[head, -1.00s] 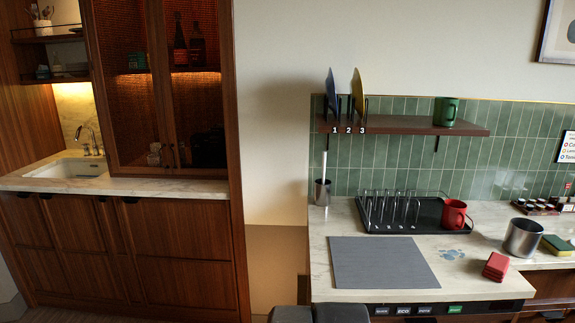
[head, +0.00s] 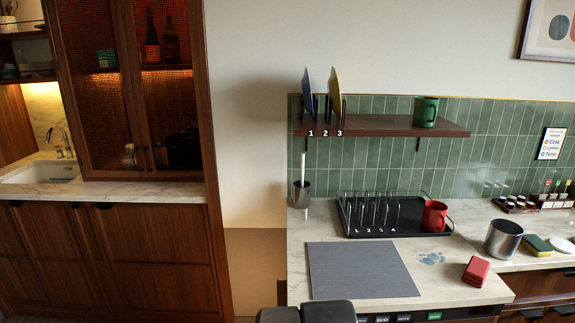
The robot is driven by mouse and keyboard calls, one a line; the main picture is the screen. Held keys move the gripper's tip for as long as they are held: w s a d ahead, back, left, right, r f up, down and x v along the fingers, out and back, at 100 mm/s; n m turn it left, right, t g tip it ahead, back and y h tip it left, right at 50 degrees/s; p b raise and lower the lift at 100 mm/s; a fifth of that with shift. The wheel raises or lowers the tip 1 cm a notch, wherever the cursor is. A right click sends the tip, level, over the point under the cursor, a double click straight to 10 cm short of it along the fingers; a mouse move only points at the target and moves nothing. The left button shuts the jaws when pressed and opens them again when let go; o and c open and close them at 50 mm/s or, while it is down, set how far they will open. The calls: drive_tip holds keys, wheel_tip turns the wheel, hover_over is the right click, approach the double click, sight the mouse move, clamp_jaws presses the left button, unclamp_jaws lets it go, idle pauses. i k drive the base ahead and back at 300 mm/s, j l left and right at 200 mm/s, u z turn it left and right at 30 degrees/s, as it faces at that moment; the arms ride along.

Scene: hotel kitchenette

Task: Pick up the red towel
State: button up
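The red towel (head: 476,270) is a small folded block lying on the pale stone counter (head: 440,289), near its front edge and right of the grey mat. My gripper is not in view. Two dark rounded parts that look like my own arm show at the bottom edge, in front of the counter and well left of the towel.
A grey mat (head: 362,271) lies on the counter. Behind it are a black rack tray (head: 405,229) with a red mug (head: 434,216). A steel pot (head: 503,239) and a green-and-yellow sponge (head: 537,245) stand right of the towel. A shelf (head: 380,125) hangs above.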

sight(476, 274)
drive_tip(key=z, duration=1.2)
